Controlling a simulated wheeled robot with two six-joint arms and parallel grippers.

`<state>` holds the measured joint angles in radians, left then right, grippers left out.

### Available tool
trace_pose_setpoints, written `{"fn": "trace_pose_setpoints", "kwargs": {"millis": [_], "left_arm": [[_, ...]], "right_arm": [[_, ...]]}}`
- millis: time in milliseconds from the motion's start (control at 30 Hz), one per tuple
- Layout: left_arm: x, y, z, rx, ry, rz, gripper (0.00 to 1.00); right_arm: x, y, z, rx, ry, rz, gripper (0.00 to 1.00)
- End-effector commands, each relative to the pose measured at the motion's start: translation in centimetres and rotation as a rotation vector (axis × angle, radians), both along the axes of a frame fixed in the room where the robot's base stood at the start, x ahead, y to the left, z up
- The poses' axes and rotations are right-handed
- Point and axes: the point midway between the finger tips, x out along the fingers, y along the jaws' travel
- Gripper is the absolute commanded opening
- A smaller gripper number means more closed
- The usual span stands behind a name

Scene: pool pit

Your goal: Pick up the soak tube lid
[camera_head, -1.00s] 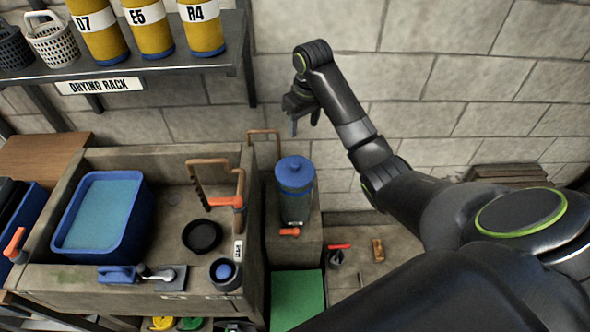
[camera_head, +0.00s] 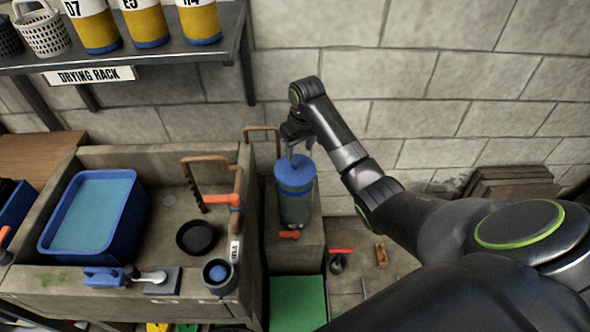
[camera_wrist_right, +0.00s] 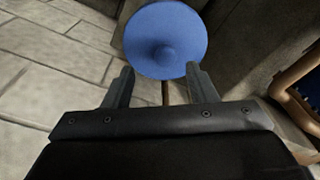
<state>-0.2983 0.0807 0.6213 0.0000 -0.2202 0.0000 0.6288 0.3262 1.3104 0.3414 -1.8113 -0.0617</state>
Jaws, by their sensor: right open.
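The soak tube lid (camera_head: 294,171) is a round blue disc with a small central knob, on top of the clear soak tube (camera_head: 295,207) that stands on a stone block. My right gripper (camera_head: 300,148) is open and empty, just above and behind the lid in the head view. In the right wrist view the lid (camera_wrist_right: 166,40) lies beyond the open fingertips (camera_wrist_right: 160,75), roughly centred between them, with its knob facing the camera. The fingers look apart from the knob. My left gripper is in neither view.
A stone sink (camera_head: 130,270) with a blue water tub (camera_head: 92,212) and a copper pipe (camera_head: 190,185) stands left of the tube. The drying rack shelf (camera_head: 200,57) is at upper left. A block wall (camera_head: 420,60) is behind. A green mat (camera_head: 298,300) lies in front.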

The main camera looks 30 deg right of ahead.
Motion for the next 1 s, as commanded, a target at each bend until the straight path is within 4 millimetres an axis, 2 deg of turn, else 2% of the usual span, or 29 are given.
{"fn": "trace_pose_setpoints", "kwargs": {"millis": [400,667,767,1000], "left_arm": [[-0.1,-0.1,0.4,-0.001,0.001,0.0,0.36],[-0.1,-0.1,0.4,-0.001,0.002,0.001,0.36],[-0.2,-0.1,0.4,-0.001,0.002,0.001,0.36],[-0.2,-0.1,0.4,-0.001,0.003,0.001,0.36]], "right_arm": [[0.7,0.9,-4.9,-0.001,0.004,0.0,0.52],[0.8,0.9,-5.2,0.0,0.001,0.001,0.52],[0.8,0.9,-5.2,0.0,0.001,0.001,0.41],[0.8,0.9,-5.1,0.0,0.001,0.0,0.1]]}}
